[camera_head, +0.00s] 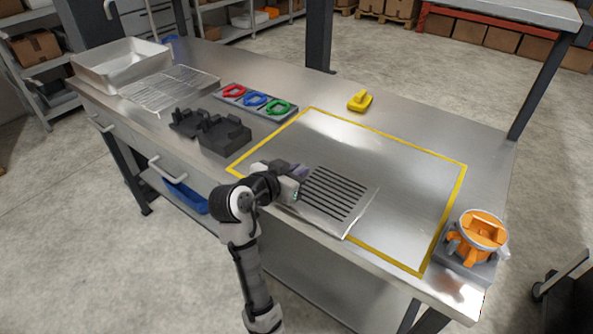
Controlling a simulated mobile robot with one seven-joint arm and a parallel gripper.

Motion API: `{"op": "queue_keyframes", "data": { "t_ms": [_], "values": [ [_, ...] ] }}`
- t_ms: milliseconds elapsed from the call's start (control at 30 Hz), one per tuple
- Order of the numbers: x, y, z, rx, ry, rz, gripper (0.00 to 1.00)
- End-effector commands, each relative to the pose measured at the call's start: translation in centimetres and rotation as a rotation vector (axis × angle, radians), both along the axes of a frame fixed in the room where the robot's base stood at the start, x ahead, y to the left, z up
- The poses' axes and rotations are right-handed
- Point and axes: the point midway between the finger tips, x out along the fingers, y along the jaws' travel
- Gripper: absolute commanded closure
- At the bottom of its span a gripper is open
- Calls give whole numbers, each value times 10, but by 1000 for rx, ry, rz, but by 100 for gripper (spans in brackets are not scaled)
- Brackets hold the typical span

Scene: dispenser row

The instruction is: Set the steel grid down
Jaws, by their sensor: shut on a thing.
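My gripper (298,178) is shut on the left edge of the steel grid (357,196), a flat slotted plate with dark parallel slots. The grid is over the front left part of the yellow-outlined area (390,157) on the steel bench, and covers part of the front yellow line. It looks close to level. I cannot tell whether its underside touches the bench top. The fingertips are partly hidden by the gripper body.
Left of the outline are black blocks (225,136), a tray with red, blue and green rings (255,99), a wire rack (168,88) and a metal pan (120,63). A yellow object (360,101) lies behind. An orange device (482,230) stands front right. The outlined area's right part is clear.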

Motion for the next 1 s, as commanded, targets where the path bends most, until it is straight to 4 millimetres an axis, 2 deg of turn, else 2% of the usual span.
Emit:
{"op": "queue_keyframes", "data": {
  "t_ms": [100, 133, 267, 633, 767, 1000],
  "values": [
    [0, 0, -4, -1, -1, 0, 100],
    [0, 0, -3, 0, 0, 0, 85],
    [0, 0, -3, 0, 0, 0, 68],
    [0, 0, 3, 0, 0, 0, 67],
    [-14, 11, 6, 1, -3, 3, 67],
    [-54, 41, 25, 1, -4, 5, 67]
  ]
}}
